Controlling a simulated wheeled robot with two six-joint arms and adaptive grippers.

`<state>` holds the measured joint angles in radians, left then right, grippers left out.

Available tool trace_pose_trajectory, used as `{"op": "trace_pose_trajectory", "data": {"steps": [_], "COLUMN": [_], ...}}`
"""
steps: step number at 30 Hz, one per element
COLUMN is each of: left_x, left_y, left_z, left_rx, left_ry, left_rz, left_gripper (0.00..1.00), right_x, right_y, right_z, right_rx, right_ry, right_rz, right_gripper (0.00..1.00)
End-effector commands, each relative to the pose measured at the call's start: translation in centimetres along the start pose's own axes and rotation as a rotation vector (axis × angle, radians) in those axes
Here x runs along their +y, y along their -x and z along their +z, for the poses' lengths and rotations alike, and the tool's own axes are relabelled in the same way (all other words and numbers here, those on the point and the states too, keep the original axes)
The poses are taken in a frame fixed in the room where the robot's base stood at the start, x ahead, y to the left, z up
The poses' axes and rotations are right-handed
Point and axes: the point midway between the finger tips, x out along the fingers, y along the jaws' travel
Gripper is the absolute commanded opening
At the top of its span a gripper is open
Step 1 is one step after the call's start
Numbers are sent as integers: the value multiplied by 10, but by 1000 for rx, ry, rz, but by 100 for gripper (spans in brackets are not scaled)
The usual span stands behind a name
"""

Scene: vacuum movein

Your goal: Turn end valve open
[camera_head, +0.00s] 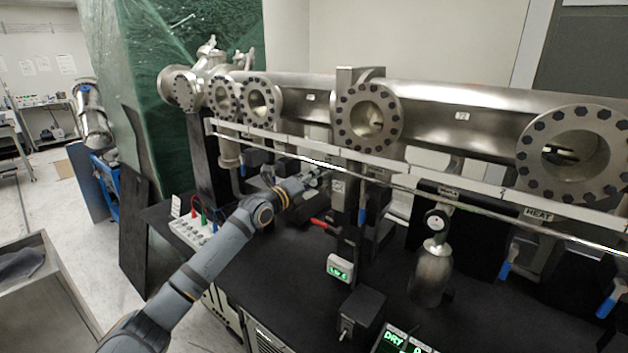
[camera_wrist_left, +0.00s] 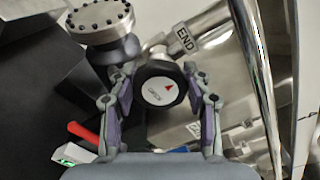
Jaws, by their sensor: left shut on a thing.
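A tag (camera_wrist_left: 185,38) reading END is on the metal pipe just behind the knob. In the head view my left gripper (camera_head: 318,176) reaches under the steel beam line, and the knob is too small and covered to make out there. My left gripper is shut on the knob. My right gripper is not in view.
A long steel beam pipe (camera_head: 440,115) with bolted flanges runs above a black bench (camera_head: 285,250). A thin rail (camera_head: 400,180) crosses in front of it. A metal cylinder (camera_head: 432,275), a green-lit display (camera_head: 340,269) and several blue-handled valves stand to the right.

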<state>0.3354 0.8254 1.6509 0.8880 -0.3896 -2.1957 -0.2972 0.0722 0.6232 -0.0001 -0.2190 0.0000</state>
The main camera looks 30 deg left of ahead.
Motion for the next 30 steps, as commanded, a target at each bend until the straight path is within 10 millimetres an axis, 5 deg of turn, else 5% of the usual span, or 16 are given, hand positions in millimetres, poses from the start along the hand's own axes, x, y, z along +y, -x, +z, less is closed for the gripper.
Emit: {"op": "trace_pose_trajectory", "data": {"steps": [11,30], "left_x": [2,2], "left_y": [0,0], "left_z": [-1,0], "left_rx": [-1,-1], "left_ry": [96,668], "left_rz": [0,0], "left_gripper": [18,18], "right_x": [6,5], "right_y": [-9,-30], "right_z": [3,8], "right_rx": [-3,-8], "right_ry": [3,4], "right_rz": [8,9], "right_gripper": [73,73]}}
